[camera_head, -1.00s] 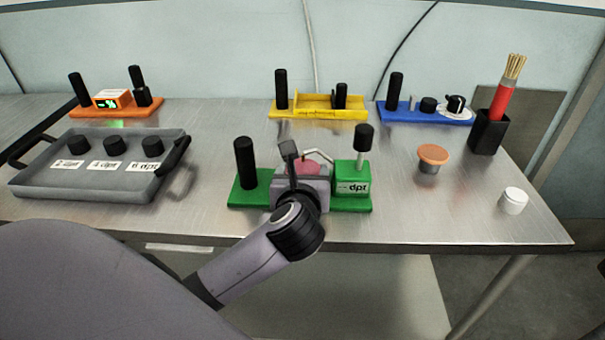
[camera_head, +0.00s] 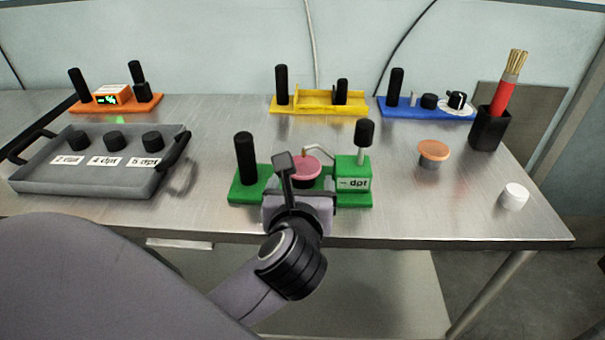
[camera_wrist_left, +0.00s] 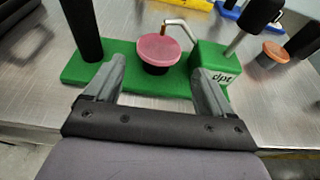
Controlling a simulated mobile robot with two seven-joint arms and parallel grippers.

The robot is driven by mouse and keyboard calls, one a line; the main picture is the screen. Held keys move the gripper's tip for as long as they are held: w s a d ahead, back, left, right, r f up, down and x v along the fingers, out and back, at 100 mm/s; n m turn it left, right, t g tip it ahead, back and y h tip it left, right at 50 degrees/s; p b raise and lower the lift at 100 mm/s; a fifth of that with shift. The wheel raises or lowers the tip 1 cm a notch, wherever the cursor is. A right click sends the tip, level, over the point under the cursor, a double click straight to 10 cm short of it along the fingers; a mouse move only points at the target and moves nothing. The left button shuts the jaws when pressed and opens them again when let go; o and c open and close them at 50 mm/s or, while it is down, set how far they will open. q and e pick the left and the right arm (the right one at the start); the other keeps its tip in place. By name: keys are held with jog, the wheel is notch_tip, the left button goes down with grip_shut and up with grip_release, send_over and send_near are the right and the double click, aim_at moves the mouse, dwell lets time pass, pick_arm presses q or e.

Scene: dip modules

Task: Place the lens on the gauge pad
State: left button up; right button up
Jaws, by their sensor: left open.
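The pink round lens (camera_head: 305,166) sits flat on the dark round pad of the green gauge module (camera_head: 248,196). The lens also shows in the left wrist view (camera_wrist_left: 159,50), with the dark pad (camera_wrist_left: 156,70) just under it. A bent metal arm from the green box marked "-- dpt" (camera_head: 353,175) reaches over to the lens. My left gripper (camera_head: 300,197) is open and empty, on the near side of the lens. In the left wrist view its fingers (camera_wrist_left: 158,80) stand apart on either side, short of the lens. My right gripper is not in view.
A black post (camera_head: 245,160) and a black-knobbed lever (camera_head: 364,135) flank the lens. A grey tray (camera_head: 90,185) with labelled black holders lies left. An orange disc on a stand (camera_head: 433,150) and a white cap (camera_head: 514,196) are right. Yellow (camera_head: 320,109), blue (camera_head: 425,115) and orange (camera_head: 130,106) modules stand behind.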

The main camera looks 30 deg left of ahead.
pick_arm(q)
jog(key=shift+v, duration=2.3)
